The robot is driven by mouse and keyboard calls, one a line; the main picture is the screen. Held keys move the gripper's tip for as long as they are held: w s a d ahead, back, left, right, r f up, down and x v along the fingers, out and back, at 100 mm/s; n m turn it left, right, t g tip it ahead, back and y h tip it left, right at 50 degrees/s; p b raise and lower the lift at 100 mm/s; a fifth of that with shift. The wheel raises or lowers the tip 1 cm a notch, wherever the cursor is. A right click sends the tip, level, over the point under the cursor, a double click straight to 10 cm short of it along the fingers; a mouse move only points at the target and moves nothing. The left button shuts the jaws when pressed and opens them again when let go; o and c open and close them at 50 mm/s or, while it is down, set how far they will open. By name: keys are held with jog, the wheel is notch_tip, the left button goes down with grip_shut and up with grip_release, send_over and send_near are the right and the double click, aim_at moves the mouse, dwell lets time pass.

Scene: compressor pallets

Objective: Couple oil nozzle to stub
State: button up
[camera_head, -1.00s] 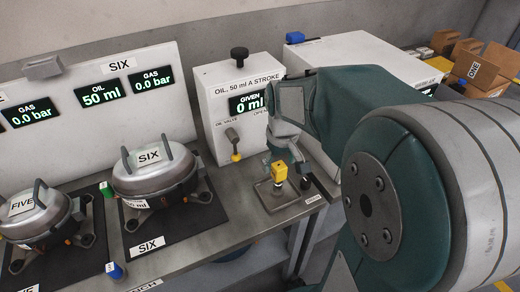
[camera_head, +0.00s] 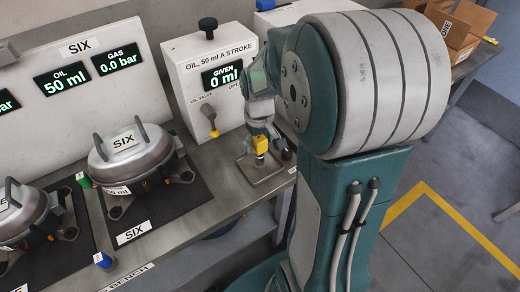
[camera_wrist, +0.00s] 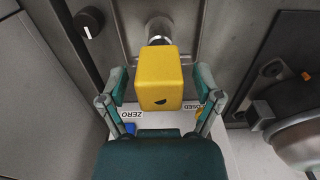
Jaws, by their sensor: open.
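The yellow nozzle block (camera_head: 260,145) stands on a small metal plate (camera_head: 268,172) in front of the oil cabinet. In the wrist view the yellow block (camera_wrist: 160,78) sits between my fingers, with a metal pipe end behind it. My gripper (camera_wrist: 160,88) is open, one finger on each side of the block, with a visible gap at each side. My gripper (camera_head: 262,130) is small and partly hidden by my arm in the head view. Compressor SIX (camera_head: 130,158) stands on a dark mat to the left. I cannot make out which fitting on it is the stub.
The oil cabinet (camera_head: 185,75) reads 0 ml and has a lever valve (camera_head: 210,118). A green cap (camera_head: 83,180) and a blue cap (camera_head: 103,260) lie near compressor SIX. Compressor FIVE (camera_head: 25,212) is farther left. A black knob (camera_wrist: 88,22) is near the block.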

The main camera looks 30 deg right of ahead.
aim_at(260, 157)
notch_tip(260, 157, down, 3)
jog(key=shift+f, duration=0.15)
jog(key=shift+s+a+f, duration=0.2)
jog(key=shift+s+f, duration=0.2)
jog(key=shift+f, duration=0.2)
jog(key=shift+w, duration=0.15)
dwell(0.6)
grip_shut()
dwell(0.3)
jog(key=shift+w+d+r, duration=0.15)
jog(key=shift+w+r, duration=0.05)
jog(key=shift+r, duration=2.8)
